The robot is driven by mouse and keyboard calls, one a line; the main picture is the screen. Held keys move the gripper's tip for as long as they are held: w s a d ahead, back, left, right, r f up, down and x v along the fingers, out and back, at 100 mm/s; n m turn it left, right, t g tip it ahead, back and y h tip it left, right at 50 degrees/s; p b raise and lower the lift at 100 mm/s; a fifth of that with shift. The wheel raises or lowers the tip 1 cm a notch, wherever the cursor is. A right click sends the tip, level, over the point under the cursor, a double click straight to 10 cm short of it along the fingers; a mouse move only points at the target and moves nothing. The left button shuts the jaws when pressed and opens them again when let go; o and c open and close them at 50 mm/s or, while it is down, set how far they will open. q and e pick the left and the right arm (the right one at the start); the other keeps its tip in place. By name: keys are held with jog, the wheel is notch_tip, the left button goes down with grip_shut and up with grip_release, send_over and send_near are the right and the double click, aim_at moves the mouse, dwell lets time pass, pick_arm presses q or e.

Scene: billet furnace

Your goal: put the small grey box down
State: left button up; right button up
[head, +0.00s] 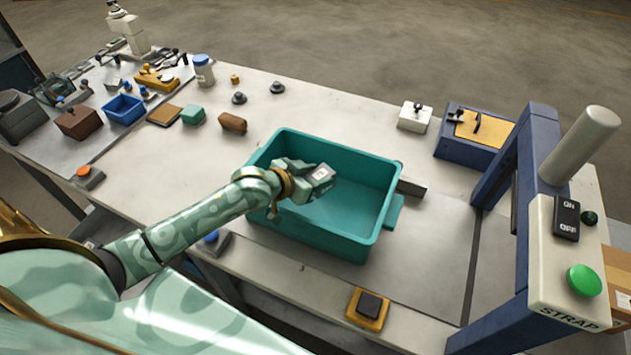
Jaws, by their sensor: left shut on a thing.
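The small grey box (323,174) has a pale label on its top face. My left gripper (308,180) is shut on it. The gripper and the box are over the inside of the teal bin (373,236), near its left side. The bin stands on the workbench and looks empty. I cannot tell how high the box is above the bin floor. The gripper hides part of the box and part of the bin's left wall. My right gripper is not in view.
A strapping machine with a green button (583,280) stands at the right. A blue container (124,109), a brown box (79,122) and several small parts are at the left. A yellow-based switch (367,308) is at the front edge. The bench behind the bin is mostly clear.

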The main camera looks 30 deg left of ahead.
pick_arm(q)
jog(key=shift+f, duration=0.8)
jog(key=shift+f, duration=0.65)
jog(key=o, duration=1.1)
